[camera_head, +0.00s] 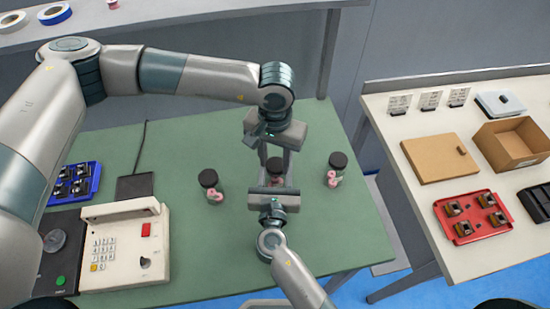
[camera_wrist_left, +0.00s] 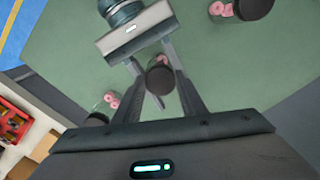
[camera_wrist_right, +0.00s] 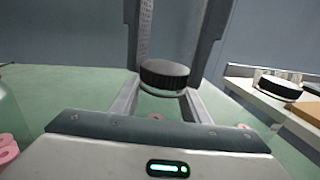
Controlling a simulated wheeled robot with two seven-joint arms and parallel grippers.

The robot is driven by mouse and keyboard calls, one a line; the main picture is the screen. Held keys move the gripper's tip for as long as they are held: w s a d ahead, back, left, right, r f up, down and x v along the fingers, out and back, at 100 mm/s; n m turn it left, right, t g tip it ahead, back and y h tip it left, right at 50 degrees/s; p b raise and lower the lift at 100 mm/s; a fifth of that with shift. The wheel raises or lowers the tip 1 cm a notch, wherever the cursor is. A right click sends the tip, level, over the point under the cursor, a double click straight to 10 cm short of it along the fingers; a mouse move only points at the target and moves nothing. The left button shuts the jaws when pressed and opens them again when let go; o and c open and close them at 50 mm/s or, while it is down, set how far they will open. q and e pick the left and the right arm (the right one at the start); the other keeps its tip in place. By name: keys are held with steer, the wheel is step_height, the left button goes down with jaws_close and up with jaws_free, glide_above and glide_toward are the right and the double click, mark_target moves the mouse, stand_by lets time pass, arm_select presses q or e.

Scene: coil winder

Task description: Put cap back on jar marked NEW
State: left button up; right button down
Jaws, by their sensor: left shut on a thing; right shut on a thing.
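The middle jar (camera_head: 275,180) is clear with pink rings inside and stands on the green table. Its black cap (camera_head: 274,163) is at the jar's mouth; it also shows in the left wrist view (camera_wrist_left: 160,79) and the right wrist view (camera_wrist_right: 164,74). My left gripper (camera_head: 276,160) comes from above, its fingers shut on the cap. My right gripper (camera_head: 274,184) comes from the front, low, shut on the jar body. Whether the cap is seated or just above the rim I cannot tell. No jar marking is readable.
Capped jars stand to the left (camera_head: 211,187) and right (camera_head: 335,170) of the held one. A telephone-like device (camera_head: 125,245) and a blue tray (camera_head: 73,184) are at the left. A side table holds a red tray (camera_head: 472,217) and a cardboard box (camera_head: 513,145).

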arm_select(q)
steer(key=m, duration=0.5)
steer(key=shift+w, duration=0.1)
steer(key=m, duration=0.4)
steer(key=shift+a+m, duration=0.1)
steer(key=shift+m, duration=0.3)
steer(key=o, duration=1)
steer(key=shift+r, duration=0.1)
steer(key=shift+r, duration=2.2)
steer(key=shift+c, duration=0.4)
